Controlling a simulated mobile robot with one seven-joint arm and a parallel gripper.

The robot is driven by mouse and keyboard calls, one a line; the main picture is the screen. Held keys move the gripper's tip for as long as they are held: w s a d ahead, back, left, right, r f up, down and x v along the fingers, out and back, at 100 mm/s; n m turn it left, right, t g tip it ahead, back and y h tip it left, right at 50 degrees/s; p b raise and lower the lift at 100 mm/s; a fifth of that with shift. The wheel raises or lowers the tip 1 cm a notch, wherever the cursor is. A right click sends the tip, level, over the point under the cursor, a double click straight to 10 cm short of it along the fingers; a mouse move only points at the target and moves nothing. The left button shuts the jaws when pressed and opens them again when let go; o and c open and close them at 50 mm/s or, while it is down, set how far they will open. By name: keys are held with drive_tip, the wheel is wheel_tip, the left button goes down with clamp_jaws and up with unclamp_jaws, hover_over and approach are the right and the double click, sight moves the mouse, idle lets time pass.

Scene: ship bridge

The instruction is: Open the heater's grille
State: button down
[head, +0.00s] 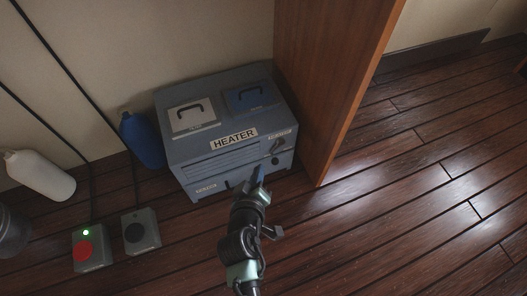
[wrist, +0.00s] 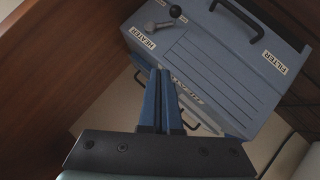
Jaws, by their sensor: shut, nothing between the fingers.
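The heater (head: 182,150) is a blue-grey box against the wall, with a "HEATER" label on its front top edge. Its grille (head: 222,163), a slatted front panel, looks closed; slats also show in the wrist view (wrist: 208,75). A small lever with a dark knob (head: 277,146) sits at the right of the front; it also shows in the wrist view (wrist: 174,12). A lower panel (head: 207,187) carries a small label. My gripper (head: 259,172) is shut and empty, its blue fingers (wrist: 161,72) in front of the lower right front. Contact cannot be told.
A wooden panel (head: 325,80) stands close on the heater's right. A white lid (head: 193,116) and a blue lid (head: 249,97) with handles are on top. A blue bottle (head: 142,140), a white bottle (head: 40,176) and two button boxes (head: 93,250) are left. Floor at right is clear.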

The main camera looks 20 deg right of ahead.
drive_tip(key=f, duration=0.2)
drive_tip(key=s+f, duration=0.1)
drive_tip(key=shift+a+f+n, duration=0.1)
drive_tip(key=shift+a+n, duration=0.2)
drive_tip(key=shift+a, duration=0.05)
drive_tip(key=b, duration=0.7)
approach(272, 156)
drive_tip(key=w, duration=0.3)
drive_tip(key=shift+w+d+f+b, duration=0.15)
drive_tip(key=shift+d+f+b, duration=0.35)
drive_tip(key=shift+f, duration=0.1)
drive_tip(key=shift+w+d+f+b, duration=0.15)
drive_tip(key=shift+d+f+b, duration=0.2)
drive_tip(key=shift+f+b, duration=0.15)
drive_tip(key=shift+s, duration=0.1)
